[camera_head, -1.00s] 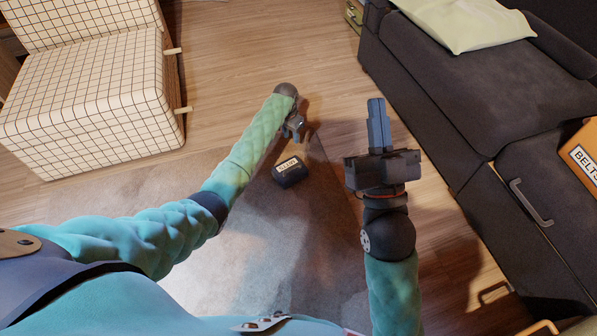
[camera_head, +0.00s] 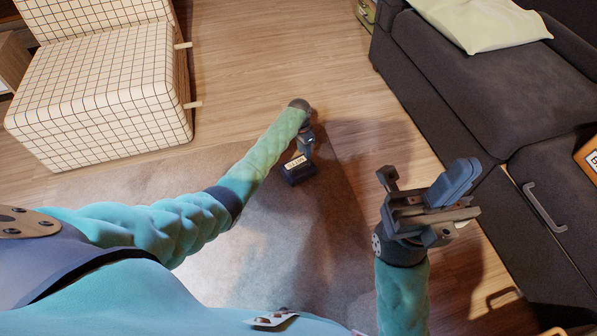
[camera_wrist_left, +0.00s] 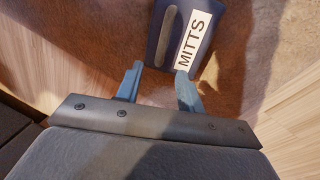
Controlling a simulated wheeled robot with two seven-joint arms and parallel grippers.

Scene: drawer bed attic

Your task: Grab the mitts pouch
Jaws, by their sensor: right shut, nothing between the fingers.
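The mitts pouch (camera_head: 297,171) is a small dark blue block with a white label, lying on the grey rug. In the left wrist view the pouch (camera_wrist_left: 163,48) shows its MITTS label and a grey strip along its top. My left gripper (camera_head: 306,152) is at the pouch's far side in the head view. In the left wrist view its two blue fingers (camera_wrist_left: 157,82) are apart with a gap between them, near the pouch's edge; I cannot tell whether they touch it. My right gripper (camera_head: 461,180) is shut and empty, raised at the right, away from the pouch.
A dark grey sofa (camera_head: 455,85) with a pale cushion (camera_head: 480,22) stands at the right. A checked cream armchair (camera_head: 100,90) stands at the upper left. The wooden floor (camera_head: 270,55) between them is clear.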

